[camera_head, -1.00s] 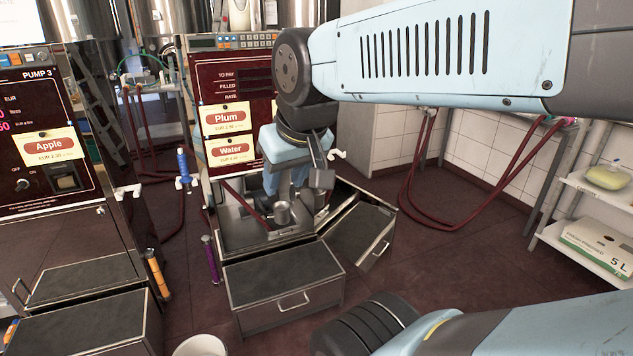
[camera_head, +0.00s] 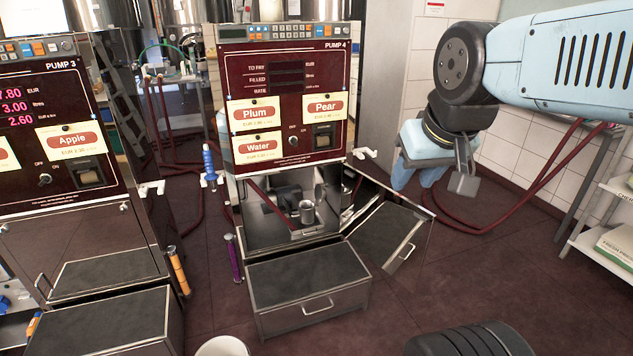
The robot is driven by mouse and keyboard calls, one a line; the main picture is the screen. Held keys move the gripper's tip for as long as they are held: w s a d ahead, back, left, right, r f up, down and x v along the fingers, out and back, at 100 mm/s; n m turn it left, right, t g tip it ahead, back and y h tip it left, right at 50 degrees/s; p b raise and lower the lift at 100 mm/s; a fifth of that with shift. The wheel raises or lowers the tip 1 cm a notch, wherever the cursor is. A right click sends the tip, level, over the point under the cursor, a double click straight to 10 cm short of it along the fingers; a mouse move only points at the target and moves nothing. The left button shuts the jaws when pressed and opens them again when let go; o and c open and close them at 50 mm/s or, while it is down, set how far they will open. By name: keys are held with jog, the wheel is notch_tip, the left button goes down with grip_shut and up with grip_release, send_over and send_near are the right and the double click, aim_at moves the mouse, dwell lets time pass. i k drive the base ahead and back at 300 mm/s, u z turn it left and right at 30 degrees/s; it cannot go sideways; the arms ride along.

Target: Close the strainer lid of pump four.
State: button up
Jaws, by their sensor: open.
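Pump four (camera_head: 290,70) stands in the middle with its lower compartment open. Inside sits a small grey metal strainer cup (camera_head: 307,214). A rounded grey piece (camera_head: 320,195) stands upright just behind its right side and looks like the strainer lid, raised open; it is small and partly in shadow. My gripper (camera_head: 430,180) is open and empty. It hangs to the right of pump four, outside the compartment and well apart from the strainer.
The pump's metal door (camera_head: 385,235) stands swung open at the right of the compartment. A low step box (camera_head: 308,278) is in front. Pump three (camera_head: 75,150) is at left, a white bucket (camera_head: 222,346) at the bottom. Red hoses (camera_head: 535,165) hang behind my gripper.

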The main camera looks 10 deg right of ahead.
aim_at(319, 192)
jog(key=z, duration=0.1)
jog(key=i, duration=1)
jog(key=u, duration=0.05)
